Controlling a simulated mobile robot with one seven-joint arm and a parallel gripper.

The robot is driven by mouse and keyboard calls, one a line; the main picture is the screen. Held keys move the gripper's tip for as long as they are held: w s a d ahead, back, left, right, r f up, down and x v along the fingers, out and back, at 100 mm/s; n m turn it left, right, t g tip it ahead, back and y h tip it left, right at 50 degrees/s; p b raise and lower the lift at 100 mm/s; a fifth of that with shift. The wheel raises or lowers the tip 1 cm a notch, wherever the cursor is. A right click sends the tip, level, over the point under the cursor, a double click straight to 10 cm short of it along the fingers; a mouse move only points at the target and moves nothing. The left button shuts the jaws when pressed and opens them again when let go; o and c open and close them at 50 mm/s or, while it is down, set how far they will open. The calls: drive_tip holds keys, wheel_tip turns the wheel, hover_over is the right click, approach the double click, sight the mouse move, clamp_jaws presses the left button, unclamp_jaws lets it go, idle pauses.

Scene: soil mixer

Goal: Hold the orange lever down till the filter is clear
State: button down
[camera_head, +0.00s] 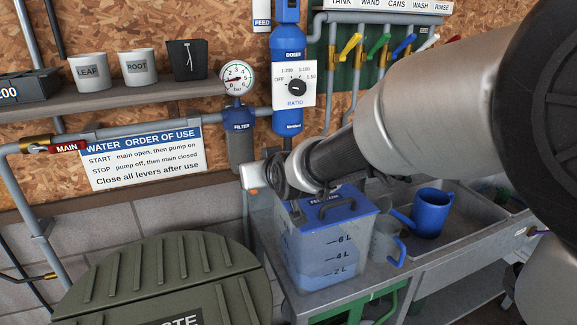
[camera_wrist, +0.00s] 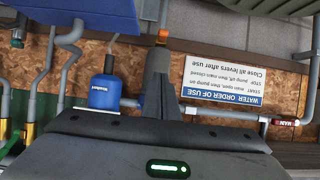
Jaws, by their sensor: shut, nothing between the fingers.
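The filter (camera_head: 240,152) hangs under the pressure gauge, with a blue head and a dark, murky-looking grey bowl. A small orange part, apparently the orange lever (camera_head: 253,190), shows just below the bowl, beside the end of my arm. My gripper (camera_wrist: 158,100) is shut and empty, pointing toward the filter.
The blue doser (camera_head: 290,90) hangs right of the filter. A clear tank with a blue lid (camera_head: 325,250) stands below my arm, beside a grey jug (camera_head: 385,241) and a blue jug (camera_head: 430,212). A green waste lid (camera_head: 160,280) is at front left.

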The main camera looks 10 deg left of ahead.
hover_over(254, 192)
drive_tip(key=w, duration=0.1)
drive_tip(key=f, duration=0.4)
drive_tip(key=shift+a+f, duration=0.25)
drive_tip(key=shift+a, duration=0.1)
wheel_tip(254, 192, down, 2)
drive_tip(key=shift+s+d+f, duration=0.1)
drive_tip(key=shift+f, duration=0.05)
drive_tip(key=shift+s+d+f, duration=0.1)
drive_tip(key=shift+s+f, duration=0.1)
drive_tip(key=shift+f, duration=0.55)
drive_tip(key=f+b, duration=0.2)
drive_tip(key=b, duration=0.1)
drive_tip(key=f+b, duration=0.1)
drive_tip(key=shift+s+d+b, duration=0.25)
drive_tip(key=shift+s+b, duration=0.05)
drive_tip(key=shift+s, duration=0.1)
drive_tip(key=shift+r, duration=0.1)
idle(3.3)
